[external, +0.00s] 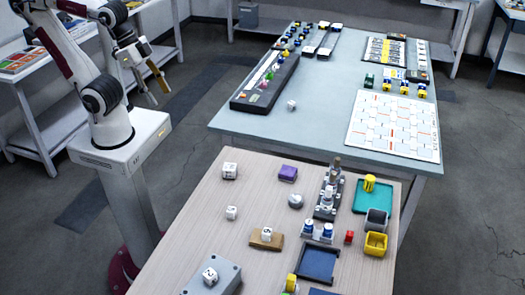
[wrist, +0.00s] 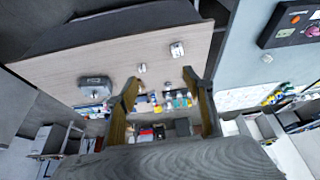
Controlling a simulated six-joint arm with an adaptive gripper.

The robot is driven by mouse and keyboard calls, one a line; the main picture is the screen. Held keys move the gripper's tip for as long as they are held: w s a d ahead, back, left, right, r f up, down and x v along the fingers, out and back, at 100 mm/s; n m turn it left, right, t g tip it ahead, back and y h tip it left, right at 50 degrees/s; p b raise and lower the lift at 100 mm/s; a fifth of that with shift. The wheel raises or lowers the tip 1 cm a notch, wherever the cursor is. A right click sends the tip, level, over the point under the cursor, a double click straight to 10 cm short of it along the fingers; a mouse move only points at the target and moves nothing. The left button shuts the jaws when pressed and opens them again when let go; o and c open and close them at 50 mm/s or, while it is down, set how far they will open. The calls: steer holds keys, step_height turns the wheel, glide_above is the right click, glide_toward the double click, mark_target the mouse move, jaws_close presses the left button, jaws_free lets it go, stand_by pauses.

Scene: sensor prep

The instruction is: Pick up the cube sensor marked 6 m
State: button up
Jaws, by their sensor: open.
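Several white cubes with dark marks stand on the near wooden table. One cube (external: 267,233) sits on a small tan block, and its mark looks like a 6. Another cube (external: 209,275) sits on a grey box (external: 222,278). A larger cube (external: 229,170) and a smaller cube (external: 231,212) stand on the bare tabletop; their marks are too small to read surely. My gripper (external: 159,96) is open and empty, high up to the left of the table. In the wrist view, its two tan fingers (wrist: 160,77) are spread, with white cubes (wrist: 177,49) on the table beyond.
A blue-grey table (external: 330,85) with panels stands behind. The near table's left strip is mostly free.

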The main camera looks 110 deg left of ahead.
steer(key=w+a+f+n+g+h, duration=0.1)
steer(key=w+a+f+n+g, duration=0.4)
steer(key=f, duration=0.5)
steer(key=n+t+h, duration=0.1)
steer(key=n+h, duration=0.3)
steer(key=n, duration=1)
glide_toward(229, 166)
steer(key=x, duration=0.3)
steer(key=shift+s+d+r+n, duration=0.1)
steer(key=shift+d+r+n, duration=0.05)
steer(key=shift+n, duration=0.25)
steer(key=shift+x, duration=1.3)
